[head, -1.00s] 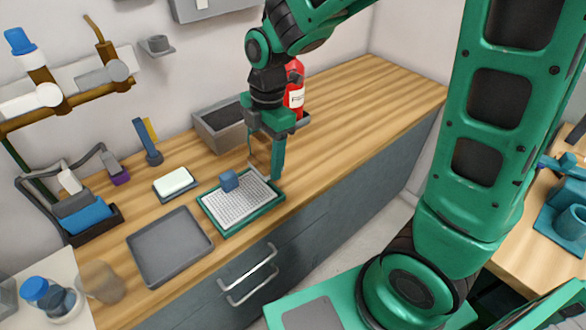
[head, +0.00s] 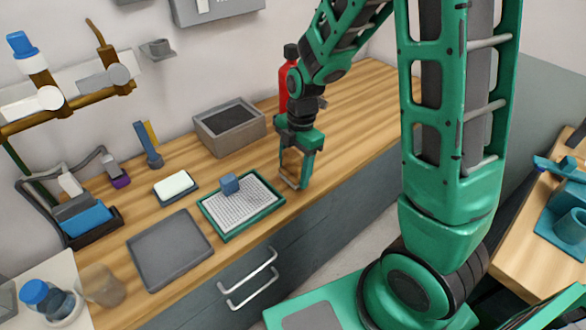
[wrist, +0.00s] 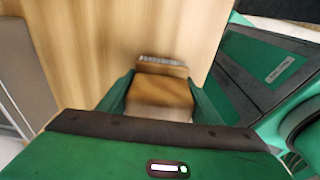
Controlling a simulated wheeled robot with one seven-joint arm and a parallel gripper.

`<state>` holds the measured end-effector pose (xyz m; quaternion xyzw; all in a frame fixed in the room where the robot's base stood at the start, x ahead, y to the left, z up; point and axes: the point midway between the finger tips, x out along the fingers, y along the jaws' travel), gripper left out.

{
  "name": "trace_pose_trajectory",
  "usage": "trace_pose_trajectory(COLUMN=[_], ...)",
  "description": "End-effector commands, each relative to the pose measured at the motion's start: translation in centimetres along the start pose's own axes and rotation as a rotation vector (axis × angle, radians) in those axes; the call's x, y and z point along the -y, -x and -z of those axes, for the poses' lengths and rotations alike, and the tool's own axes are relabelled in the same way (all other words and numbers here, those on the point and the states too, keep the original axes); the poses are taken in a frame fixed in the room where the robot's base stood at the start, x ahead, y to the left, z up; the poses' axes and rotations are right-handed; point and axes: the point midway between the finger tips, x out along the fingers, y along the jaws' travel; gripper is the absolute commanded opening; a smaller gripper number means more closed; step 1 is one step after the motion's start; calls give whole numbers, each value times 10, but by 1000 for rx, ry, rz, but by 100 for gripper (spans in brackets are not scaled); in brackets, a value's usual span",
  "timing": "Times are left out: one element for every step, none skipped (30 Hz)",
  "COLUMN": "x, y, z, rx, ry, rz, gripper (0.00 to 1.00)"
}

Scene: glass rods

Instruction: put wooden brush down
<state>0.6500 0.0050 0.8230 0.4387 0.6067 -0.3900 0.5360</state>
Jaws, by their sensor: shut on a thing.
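My gripper (head: 294,172) is over the wooden counter (head: 340,108), just right of the green-rimmed tray. It is shut on the wooden brush (wrist: 160,92), which sits between the two green fingers in the wrist view. The brush has a brown wooden body and a pale, bristle-like strip (wrist: 160,61) at its far end. In the head view the brush is small and partly hidden by the fingers. It is low over the counter, near the front edge; I cannot tell whether it touches the wood.
The green-rimmed tray (head: 269,208) with a white grid holds a blue block (head: 229,183). A grey tray (head: 169,250), a white soap-like bar (head: 174,184) and a grey bin (head: 229,143) stand left. A red bottle (head: 283,92) stands behind my gripper. Counter to the right is clear.

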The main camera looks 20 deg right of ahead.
Motion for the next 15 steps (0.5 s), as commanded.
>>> trace_pose_trajectory(x=[0,0,0,0,0,0,0,0,0,0,0,0,0,0,0], y=[0,0,0,0,0,0,0,-1,-2,-3,-4,-4,-5,-6,-7], z=[0,0,0,0,0,0,0,0,-1,-1,-1,-2,-2,-2,-2], rx=[0,0,0,0,0,0,0,0,0,0,0,0,0,0,0], ry=[0,0,0,0,0,0,0,0,-1,-1,-1,-2,-2,-2,-2], rz=[-1,-2,-2,-2,-2,-2,-2,-2,-2,-2,-2,-2,-2,-2,-2], gripper=[26,26,26,26,26,26,26,26,26,26,26,26,26,26,26])
